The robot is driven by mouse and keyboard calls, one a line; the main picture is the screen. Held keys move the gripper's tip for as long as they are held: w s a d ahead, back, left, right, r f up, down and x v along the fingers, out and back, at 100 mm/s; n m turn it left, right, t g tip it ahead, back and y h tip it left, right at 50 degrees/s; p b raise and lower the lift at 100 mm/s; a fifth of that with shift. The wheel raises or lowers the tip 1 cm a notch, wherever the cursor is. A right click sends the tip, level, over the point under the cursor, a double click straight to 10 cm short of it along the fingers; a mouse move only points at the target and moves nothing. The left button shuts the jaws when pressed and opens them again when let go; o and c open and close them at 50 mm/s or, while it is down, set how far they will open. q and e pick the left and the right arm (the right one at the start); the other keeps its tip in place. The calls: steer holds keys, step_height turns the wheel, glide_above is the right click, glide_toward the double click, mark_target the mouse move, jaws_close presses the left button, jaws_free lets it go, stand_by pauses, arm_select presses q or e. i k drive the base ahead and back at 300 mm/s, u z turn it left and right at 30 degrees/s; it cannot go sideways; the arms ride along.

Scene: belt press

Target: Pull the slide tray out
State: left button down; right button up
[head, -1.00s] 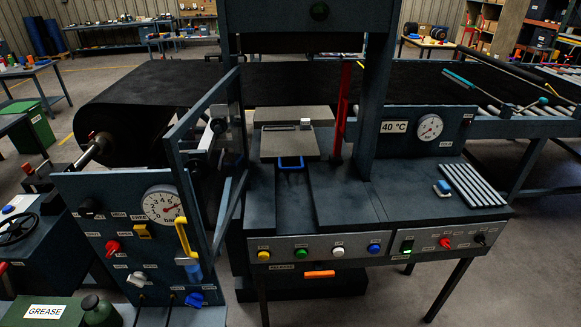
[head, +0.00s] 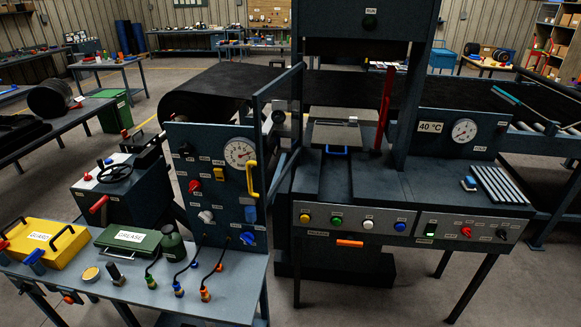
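The slide tray (head: 333,134) is a flat grey plate in the press, low between the frame posts. Its blue handle (head: 337,150) is on the near edge, facing me. A small light-coloured piece sits near the tray's far right corner. The dark press bed (head: 345,185) extends in front of the handle and looks clear. Neither of my grippers is in view.
A red upright lever (head: 385,108) stands right of the tray. A blue guard frame (head: 278,85) with a yellow handle (head: 252,180) stands left. A button panel (head: 355,219) lines the press front. A table (head: 222,282) with yellow and green boxes is front left.

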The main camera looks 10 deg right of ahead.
mark_target(327, 133)
steer(key=u, duration=0.5)
steer(key=k, duration=0.15)
steer(key=z, duration=1.45)
steer(key=i, duration=1.35)
steer(key=u, duration=0.8)
steer(key=i, duration=0.55)
steer(key=u, duration=0.5)
